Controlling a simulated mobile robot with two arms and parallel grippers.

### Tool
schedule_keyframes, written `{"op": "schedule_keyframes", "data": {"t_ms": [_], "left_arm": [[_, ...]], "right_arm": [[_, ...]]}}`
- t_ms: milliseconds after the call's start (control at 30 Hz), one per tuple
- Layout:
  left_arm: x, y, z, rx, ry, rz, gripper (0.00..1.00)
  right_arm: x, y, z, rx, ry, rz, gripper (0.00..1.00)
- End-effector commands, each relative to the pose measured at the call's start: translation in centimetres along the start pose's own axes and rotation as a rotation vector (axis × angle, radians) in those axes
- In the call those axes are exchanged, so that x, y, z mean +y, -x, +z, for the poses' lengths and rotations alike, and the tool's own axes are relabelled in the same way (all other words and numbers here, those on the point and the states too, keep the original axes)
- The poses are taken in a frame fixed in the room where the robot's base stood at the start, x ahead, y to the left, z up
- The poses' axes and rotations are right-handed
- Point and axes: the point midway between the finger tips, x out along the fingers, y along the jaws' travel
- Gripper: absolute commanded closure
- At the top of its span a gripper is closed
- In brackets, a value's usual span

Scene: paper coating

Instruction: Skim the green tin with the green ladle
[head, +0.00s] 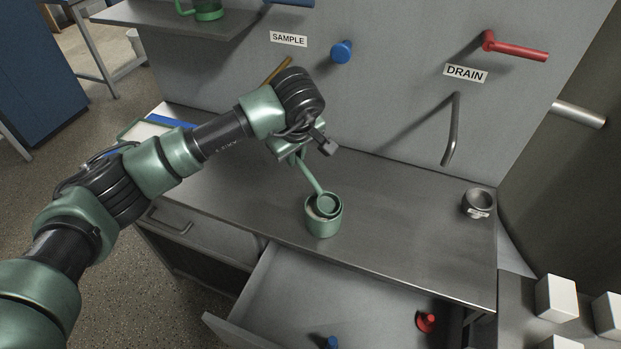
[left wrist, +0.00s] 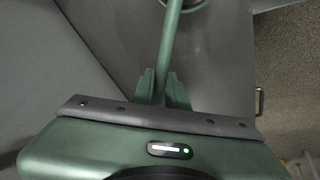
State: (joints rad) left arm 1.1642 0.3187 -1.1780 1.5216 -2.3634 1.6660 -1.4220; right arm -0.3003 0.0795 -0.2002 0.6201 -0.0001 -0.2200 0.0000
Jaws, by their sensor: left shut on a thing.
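The green tin (head: 322,226) stands upright on the grey counter, near its front edge. The green ladle (head: 313,182) slants down to the right, and its bowl is at the tin's mouth. I cannot tell how deep the bowl sits, and the tin's contents are mostly hidden. My left gripper (head: 297,158) is above and behind the tin, shut on the ladle's handle. The left wrist view shows the handle (left wrist: 170,45) between the fingers (left wrist: 162,88), with a green rim at the top edge. My right gripper is not in view.
A drawer (head: 280,300) stands open below the counter, with a red piece (head: 426,322) and a blue piece (head: 332,342) in it. A small grey cup (head: 478,203) stands at the right, near a bent spout (head: 453,130). The counter between is clear.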

Motion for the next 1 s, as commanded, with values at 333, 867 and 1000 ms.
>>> {"op": "schedule_keyframes", "data": {"t_ms": [333,867,1000], "left_arm": [[-0.01,-0.04,0.0,0.0,0.0,0.0,1.0],[-0.07,-0.38,0.15,0.0,0.001,0.0,1.0],[-0.07,-0.35,0.15,-0.001,0.001,0.0,1.0]], "right_arm": [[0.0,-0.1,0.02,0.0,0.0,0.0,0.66],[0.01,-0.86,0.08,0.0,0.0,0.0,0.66],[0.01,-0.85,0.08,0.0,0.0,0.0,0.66]]}}
